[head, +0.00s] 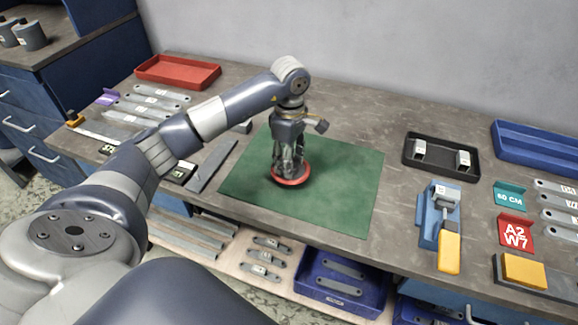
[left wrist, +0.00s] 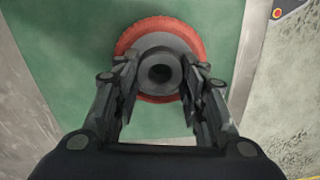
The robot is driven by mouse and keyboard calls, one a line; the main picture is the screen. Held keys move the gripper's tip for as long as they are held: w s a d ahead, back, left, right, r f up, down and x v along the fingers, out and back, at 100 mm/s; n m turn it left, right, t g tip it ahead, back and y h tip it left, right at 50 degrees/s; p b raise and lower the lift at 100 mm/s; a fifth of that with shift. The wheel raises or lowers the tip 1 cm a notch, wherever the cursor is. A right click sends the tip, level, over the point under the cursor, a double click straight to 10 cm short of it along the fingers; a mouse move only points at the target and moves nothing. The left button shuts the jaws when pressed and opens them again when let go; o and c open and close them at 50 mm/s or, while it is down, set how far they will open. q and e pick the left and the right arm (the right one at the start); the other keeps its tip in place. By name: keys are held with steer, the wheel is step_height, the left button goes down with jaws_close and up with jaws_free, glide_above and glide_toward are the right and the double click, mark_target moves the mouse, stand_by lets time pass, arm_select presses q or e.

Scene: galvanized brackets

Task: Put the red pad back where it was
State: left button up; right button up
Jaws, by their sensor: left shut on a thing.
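The red pad (head: 293,183) is a round red disc with a grey hub, over the middle of the green mat (head: 345,190). In the left wrist view the red pad (left wrist: 150,25) shows as a rough red ring around its grey hub (left wrist: 160,50), which has a dark round hole. My left gripper (head: 289,168) points down over it, its fingers shut on the hub from both sides. I cannot tell whether the pad touches the mat or is slightly above it. My right gripper is not in view.
A red tray (head: 178,72) and several grey bars stand at the left back. A black tray (head: 441,158) with small parts, a blue fixture (head: 428,215) and a yellow-handled tool (head: 449,252) are to the right. Most of the mat around the pad is clear.

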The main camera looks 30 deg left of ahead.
arm_select(q)
step_height(320, 180, down, 3)
steer(key=shift+f+p, duration=0.15)
steer(key=shift+p, duration=0.55)
steer(key=shift+f, duration=0.1)
steer(key=shift+f+b, duration=0.15)
steer(key=shift+b, duration=0.15)
steer(key=o, duration=0.9)
steer(key=shift+o, duration=0.2)
step_height(320, 180, up, 12)
steer(key=shift+w+r+b, duration=0.1)
steer(key=shift+r+b, duration=0.1)
steer(key=shift+b, duration=0.95)
